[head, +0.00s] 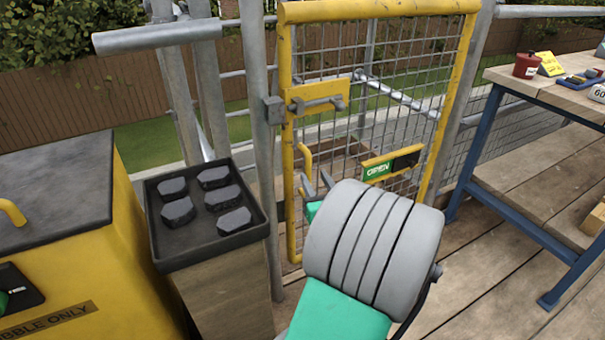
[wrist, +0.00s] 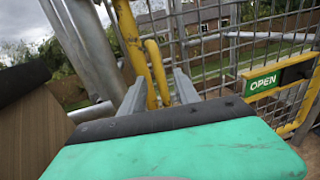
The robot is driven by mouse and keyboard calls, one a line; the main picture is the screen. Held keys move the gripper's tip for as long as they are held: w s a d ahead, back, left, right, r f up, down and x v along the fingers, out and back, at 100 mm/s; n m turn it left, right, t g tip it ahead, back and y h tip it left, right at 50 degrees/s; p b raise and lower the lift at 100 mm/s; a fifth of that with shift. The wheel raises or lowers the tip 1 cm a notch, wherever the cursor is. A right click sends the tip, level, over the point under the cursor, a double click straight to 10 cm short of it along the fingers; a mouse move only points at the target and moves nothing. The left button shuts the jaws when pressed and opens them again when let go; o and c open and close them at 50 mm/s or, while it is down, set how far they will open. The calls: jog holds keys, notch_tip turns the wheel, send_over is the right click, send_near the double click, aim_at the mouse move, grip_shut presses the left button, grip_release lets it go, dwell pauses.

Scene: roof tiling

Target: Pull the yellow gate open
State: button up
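The yellow gate (head: 380,10) stands upright between grey posts, its wire mesh in a yellow frame; it looks closed. A bolt plate (head: 318,95) sits at its upper left edge. Its yellow pull handle (head: 304,160) is low on the left upright. A green OPEN sign (head: 378,170) is on the gate; it also shows in the wrist view (wrist: 262,83). My gripper (head: 316,186) is at the handle. In the wrist view, my gripper's two fingers (wrist: 160,92) are spread, with the yellow handle (wrist: 156,68) appearing between them. Contact cannot be told.
A black tray (head: 209,258) with several dark blocks stands left of the gate. A yellow bin (head: 134,240) is farther left. A blue-legged workbench (head: 474,150) with tools and a red pot (head: 527,65) is at right. Wooden decking (head: 475,265) is clear between gate and bench.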

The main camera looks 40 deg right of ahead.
aim_at(309, 170)
jog(key=b+x, duration=0.1)
jog(key=x, duration=0.5)
jog(key=shift+w+a, duration=0.1)
jog(key=shift+c, duration=0.6)
grip_shut()
dwell(0.6)
